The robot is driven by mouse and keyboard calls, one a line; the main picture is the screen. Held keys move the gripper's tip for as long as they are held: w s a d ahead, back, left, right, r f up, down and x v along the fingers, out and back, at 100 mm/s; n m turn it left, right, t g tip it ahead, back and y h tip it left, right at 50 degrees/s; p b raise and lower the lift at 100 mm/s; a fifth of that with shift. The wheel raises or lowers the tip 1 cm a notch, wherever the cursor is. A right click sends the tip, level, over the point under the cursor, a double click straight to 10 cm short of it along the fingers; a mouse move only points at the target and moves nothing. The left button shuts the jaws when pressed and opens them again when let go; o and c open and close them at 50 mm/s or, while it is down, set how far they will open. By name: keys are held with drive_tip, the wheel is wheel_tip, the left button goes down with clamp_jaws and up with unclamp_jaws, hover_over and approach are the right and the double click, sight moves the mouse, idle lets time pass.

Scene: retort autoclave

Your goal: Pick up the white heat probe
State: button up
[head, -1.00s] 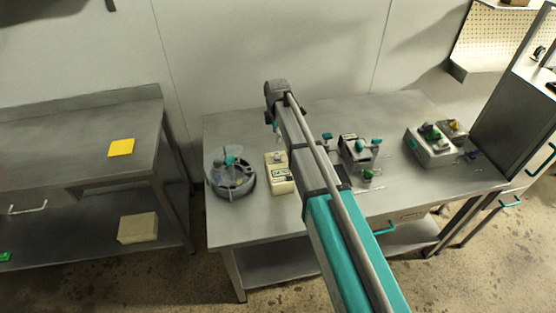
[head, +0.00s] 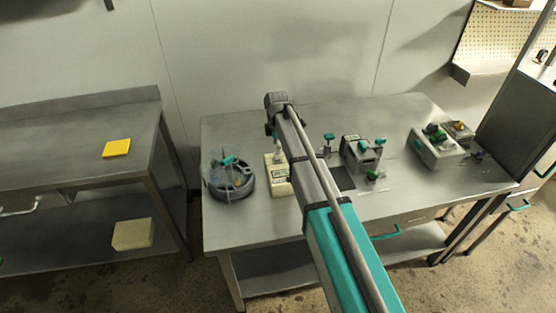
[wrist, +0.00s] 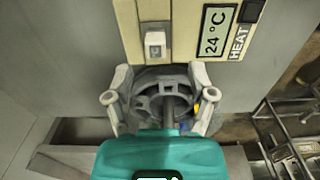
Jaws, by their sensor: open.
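The white heat probe (wrist: 155,45) shows in the wrist view as a small pale block with a grey window, set against the cream heat unit (wrist: 185,22). That unit has a display reading 24 °C and the word HEAT. My gripper (wrist: 160,98) is open, its two pale fingers spread wide. In this picture the probe lies above the gap between the fingertips, apart from them. In the head view the cream unit (head: 279,184) stands on the steel table, partly behind my arm, and my gripper is mostly hidden there.
A round grey container (head: 230,182) with teal parts stands left of the unit on the steel table (head: 245,225). Grey devices (head: 362,152) with teal knobs stand to the right, and another grey box (head: 437,152) further right. A yellow pad (head: 117,148) lies on the left bench.

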sight(277, 159)
drive_tip(key=shift+f, duration=0.1)
idle(0.3)
drive_tip(key=f+b, duration=0.3)
drive_tip(key=shift+w+f, duration=0.2)
drive_tip(key=shift+w, duration=0.15)
drive_tip(key=shift+f+b, duration=0.8)
drive_tip(key=shift+b, duration=0.25)
clamp_jaws()
